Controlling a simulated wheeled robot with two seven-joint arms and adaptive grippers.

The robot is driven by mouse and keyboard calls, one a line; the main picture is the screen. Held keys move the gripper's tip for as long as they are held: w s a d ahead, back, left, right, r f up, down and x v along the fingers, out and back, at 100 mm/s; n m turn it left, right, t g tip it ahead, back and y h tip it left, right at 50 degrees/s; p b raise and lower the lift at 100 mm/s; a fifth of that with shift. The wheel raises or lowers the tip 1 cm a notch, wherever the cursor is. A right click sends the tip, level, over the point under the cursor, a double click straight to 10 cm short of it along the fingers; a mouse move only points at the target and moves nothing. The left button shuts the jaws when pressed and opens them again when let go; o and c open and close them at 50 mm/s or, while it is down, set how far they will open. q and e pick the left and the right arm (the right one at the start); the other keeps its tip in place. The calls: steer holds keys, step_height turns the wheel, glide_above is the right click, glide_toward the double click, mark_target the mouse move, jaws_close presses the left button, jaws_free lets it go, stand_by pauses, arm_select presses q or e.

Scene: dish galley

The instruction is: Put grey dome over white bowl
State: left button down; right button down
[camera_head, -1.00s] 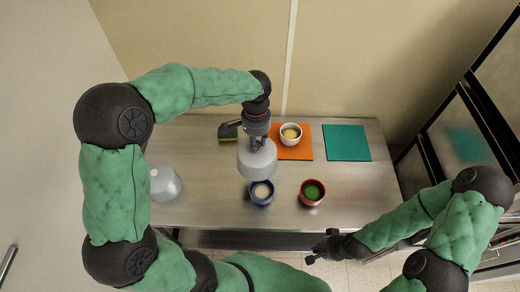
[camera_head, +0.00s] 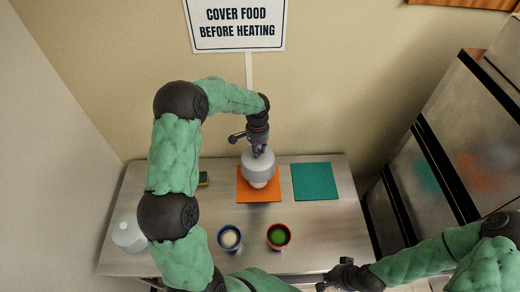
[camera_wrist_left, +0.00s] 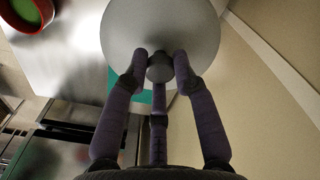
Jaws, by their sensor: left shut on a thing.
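The grey dome (camera_head: 258,163) is in my left gripper (camera_head: 258,151), whose fingers are shut on its top knob (camera_wrist_left: 160,68). The dome is above the orange mat. The white bowl (camera_head: 258,184) stands on that mat, and only its lower front shows under the dome. Its contents are hidden by the dome. I cannot tell whether the dome touches the bowl or hovers just above it. My right gripper (camera_head: 335,277) is low at the right, off the table's front edge and away from these things; its finger opening is unclear.
The orange mat (camera_head: 244,194) lies beside a bare teal mat (camera_head: 315,182). A blue bowl (camera_head: 221,244) and a red bowl (camera_head: 287,239) stand in front. A pale translucent dome (camera_head: 125,231) is at the left. A sponge (camera_head: 204,179) lies behind my left arm.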

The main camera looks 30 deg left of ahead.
arm_select(q)
steer(key=shift+f+b, duration=1.35)
steer(key=shift+f, duration=1.15)
steer(key=shift+f+b, duration=2)
steer(key=shift+f, duration=0.75)
steer(key=shift+f+b, duration=0.4)
steer(key=shift+f, duration=0.05)
steer(key=c, duration=0.9)
jaws_free()
step_height(320, 180, up, 12)
